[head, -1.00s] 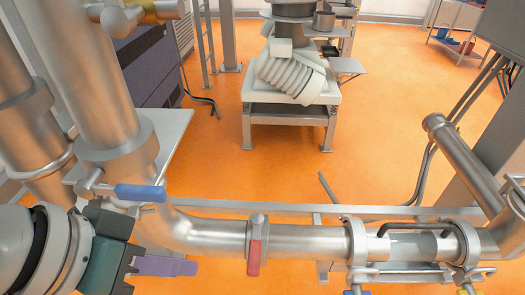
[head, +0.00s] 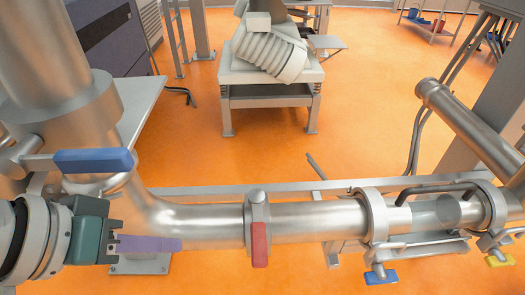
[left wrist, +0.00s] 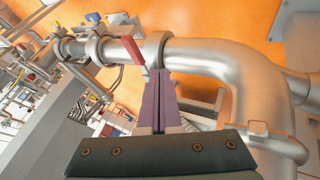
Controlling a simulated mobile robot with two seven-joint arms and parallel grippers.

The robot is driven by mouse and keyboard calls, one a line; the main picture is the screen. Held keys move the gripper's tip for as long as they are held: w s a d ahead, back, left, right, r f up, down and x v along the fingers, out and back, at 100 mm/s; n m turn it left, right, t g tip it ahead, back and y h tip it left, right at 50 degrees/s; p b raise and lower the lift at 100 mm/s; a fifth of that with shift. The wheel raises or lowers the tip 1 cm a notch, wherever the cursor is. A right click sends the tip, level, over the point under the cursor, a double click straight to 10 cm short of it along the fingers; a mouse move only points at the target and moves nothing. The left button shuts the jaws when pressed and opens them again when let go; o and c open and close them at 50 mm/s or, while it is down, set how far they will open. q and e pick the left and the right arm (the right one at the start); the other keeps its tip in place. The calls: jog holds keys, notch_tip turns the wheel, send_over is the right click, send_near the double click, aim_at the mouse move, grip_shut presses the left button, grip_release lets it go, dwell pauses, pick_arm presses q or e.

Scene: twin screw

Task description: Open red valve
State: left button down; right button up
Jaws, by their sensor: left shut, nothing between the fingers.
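The red valve handle (head: 259,244) hangs down from a metal collar on the horizontal steel pipe (head: 320,217), near the middle of the head view. It also shows in the left wrist view (left wrist: 133,50), beyond the fingertips. My left gripper (head: 180,244) has purple fingers that are shut and empty. It points right, toward the red handle, with a clear gap between fingertips and handle in the head view. In the left wrist view the shut fingers (left wrist: 159,72) overlap the pipe collar beside the handle; contact cannot be told there. My right gripper is out of view.
A blue handle (head: 93,161) sits above my left gripper on the left pipe. A sight-glass section (head: 425,214) with another blue handle (head: 381,277) and a yellow handle (head: 499,259) lies to the right. Orange floor (head: 250,150) is open behind the pipe.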

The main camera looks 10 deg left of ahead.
aim_at(258, 228)
pick_arm(q)
jog(key=w+d+f+b, duration=0.3)
jog(key=w+d+f, duration=0.3)
jog(key=d+f, duration=0.1)
jog(key=shift+f, duration=0.35)
jog(key=shift+s+d, duration=0.1)
